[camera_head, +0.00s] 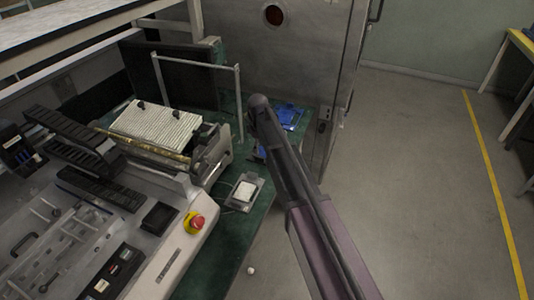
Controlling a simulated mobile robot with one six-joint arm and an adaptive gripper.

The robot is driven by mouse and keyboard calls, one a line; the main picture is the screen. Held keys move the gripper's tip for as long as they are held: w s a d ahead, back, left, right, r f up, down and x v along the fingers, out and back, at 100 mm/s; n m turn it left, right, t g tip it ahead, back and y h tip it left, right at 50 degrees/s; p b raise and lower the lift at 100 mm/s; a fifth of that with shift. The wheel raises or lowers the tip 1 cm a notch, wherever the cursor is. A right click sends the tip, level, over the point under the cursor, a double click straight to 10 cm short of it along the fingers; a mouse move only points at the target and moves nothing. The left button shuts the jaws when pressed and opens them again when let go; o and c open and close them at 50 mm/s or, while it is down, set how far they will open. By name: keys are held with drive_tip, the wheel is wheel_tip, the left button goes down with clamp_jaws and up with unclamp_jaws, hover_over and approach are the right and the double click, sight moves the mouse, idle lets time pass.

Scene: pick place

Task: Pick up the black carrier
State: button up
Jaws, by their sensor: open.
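Several black items lie on the grey machine at the left, and I cannot tell for sure which is the black carrier. A long ribbed black piece (75,140) slants across the machine. A flatter black strip (100,188) lies just in front of it. A small black open box (160,217) sits nearer the machine's right edge. My arm reaches up from the bottom right to the middle of the view, right of these items. My gripper is not visible.
A red emergency button (195,222) on a yellow base stands at the machine's edge. A small device (244,192) and a blue object (288,118) lie on the green table (238,228). A metal cabinet (295,60) stands behind. The floor (425,180) at right is clear.

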sight(260, 157)
drive_tip(key=shift+f, duration=0.1)
idle(0.3)
drive_tip(key=shift+f+b, duration=2.55)
drive_tip(key=shift+b, duration=0.05)
clamp_jaws()
